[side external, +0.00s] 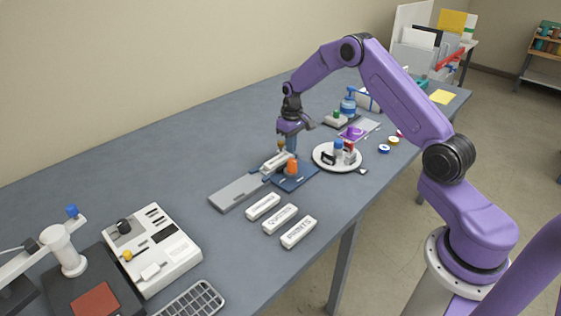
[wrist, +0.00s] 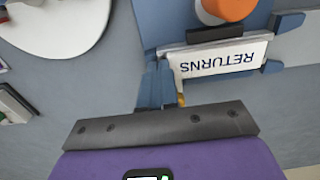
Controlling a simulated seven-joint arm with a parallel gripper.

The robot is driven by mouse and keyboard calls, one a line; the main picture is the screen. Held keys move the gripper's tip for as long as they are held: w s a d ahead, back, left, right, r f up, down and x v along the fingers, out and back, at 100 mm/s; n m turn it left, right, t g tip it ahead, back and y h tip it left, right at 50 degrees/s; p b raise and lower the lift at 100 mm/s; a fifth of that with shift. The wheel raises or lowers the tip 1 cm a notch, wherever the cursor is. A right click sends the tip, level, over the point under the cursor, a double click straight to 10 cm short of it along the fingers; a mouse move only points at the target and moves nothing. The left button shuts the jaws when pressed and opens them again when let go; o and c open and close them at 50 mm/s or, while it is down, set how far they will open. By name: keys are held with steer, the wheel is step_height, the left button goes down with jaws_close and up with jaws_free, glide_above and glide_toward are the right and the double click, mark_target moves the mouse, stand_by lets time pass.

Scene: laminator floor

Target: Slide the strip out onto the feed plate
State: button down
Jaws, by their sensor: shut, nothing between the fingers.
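A white strip labelled RETURNS (wrist: 222,58) sits in a blue fixture (wrist: 172,24), beside a dark bar and between blue side pieces. An orange knob (side external: 291,168) stands on the fixture. My gripper (side external: 287,150) is low over the fixture. In the wrist view its blue fingers (wrist: 157,75) are shut and empty just left of the strip's end; whether they touch it I cannot tell.
Three labelled white blocks (side external: 276,219) lie in front of the fixture. A white plate (side external: 322,164) with small items stands to the right. A white machine (side external: 152,250) is at the front left. The table (side external: 130,188) behind the feed plate is clear.

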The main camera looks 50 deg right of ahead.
steer(key=shift+a, duration=0.45)
